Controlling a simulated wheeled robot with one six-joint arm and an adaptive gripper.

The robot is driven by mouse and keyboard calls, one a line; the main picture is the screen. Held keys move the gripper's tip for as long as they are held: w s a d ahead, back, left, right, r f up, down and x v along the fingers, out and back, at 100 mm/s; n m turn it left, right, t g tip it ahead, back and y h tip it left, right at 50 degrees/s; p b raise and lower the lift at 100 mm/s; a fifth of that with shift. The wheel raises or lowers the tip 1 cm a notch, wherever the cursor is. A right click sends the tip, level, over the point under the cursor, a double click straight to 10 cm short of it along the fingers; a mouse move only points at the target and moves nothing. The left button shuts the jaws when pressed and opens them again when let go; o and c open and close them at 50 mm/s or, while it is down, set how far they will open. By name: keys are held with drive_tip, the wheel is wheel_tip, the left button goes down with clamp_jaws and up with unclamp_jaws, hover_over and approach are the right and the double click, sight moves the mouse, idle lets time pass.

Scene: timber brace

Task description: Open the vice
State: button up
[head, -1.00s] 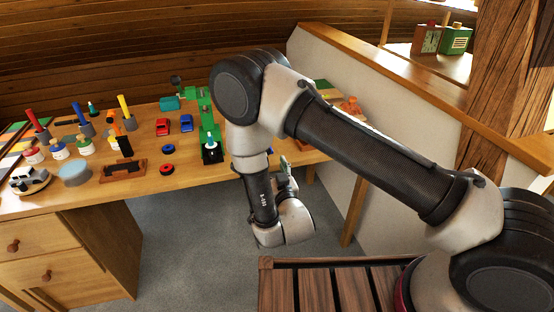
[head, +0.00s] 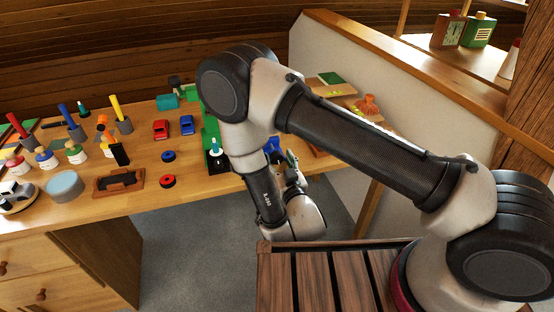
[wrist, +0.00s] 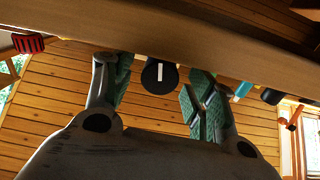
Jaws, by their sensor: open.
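A blue object (head: 272,146), possibly part of the vice, shows at the desk's front right edge, mostly hidden behind my arm. In the wrist view a round black knob (wrist: 160,76) with a white line lies at the wooden edge, between my fingers in the picture. I cannot tell whether it belongs to the vice, or how far the vice is open. My gripper (wrist: 155,90) is open, with green finger pads on both sides of the knob and no visible contact. In the head view my gripper (head: 290,163) is partly hidden by my wrist, near the desk's front edge.
The wooden desk (head: 150,195) holds paint pots, a red toy car (head: 160,129), a blue toy car (head: 187,125), wheels and a green machine (head: 209,128). A white partition (head: 330,75) stands on the right. A slatted wooden surface (head: 325,280) is in front.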

sight(279, 169)
drive_tip(key=c, duration=1)
drive_tip(key=shift+n, duration=0.8)
drive_tip(key=shift+c, duration=0.2)
drive_tip(key=o, duration=1)
drive_tip(key=shift+o, duration=0.2)
wheel_tip(279, 169, up, 10)
